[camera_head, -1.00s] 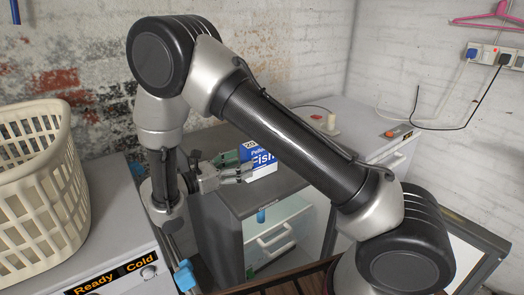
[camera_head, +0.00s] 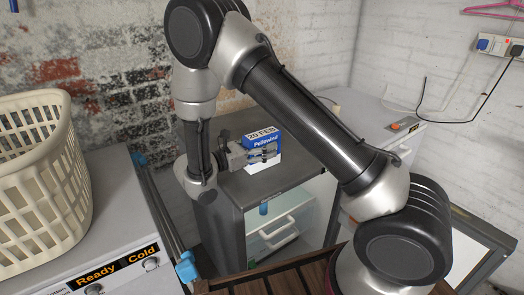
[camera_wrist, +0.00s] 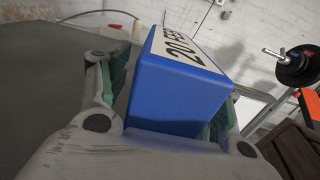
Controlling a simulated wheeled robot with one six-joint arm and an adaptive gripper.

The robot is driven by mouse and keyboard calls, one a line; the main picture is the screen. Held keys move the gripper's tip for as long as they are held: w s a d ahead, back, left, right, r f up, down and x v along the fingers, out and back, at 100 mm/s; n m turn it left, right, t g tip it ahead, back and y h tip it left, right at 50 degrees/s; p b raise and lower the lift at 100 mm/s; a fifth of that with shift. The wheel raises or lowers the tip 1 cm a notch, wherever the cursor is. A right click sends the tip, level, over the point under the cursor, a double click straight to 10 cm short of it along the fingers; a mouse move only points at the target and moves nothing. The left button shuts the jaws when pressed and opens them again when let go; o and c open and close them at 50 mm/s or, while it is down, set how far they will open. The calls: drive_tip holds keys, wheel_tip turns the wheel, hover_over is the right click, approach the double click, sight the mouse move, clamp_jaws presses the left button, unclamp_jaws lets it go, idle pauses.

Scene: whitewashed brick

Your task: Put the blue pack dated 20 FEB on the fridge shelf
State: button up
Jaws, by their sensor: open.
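The blue and white pack (camera_head: 263,138) stands upright on the grey top of the cabinet, with "20 FEB" on its white top. In the wrist view the pack (camera_wrist: 178,95) sits between my two fingers, its blue side facing the camera. My gripper (camera_head: 266,154) reaches it from the left, with fingers open on either side. Finger contact with the pack cannot be told. The fridge (camera_head: 285,222) is under that top, its front open, showing a pale interior with drawers. The shelf itself is hard to make out.
A small blue object (camera_head: 263,209) is in the upper part of the fridge interior. A cream laundry basket (camera_head: 40,185) stands on a white appliance (camera_head: 125,262) at the left. Bare grey top (camera_head: 290,175) lies in front of the pack. An open door panel (camera_head: 478,245) is at the right.

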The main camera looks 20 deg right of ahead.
clamp_jaws()
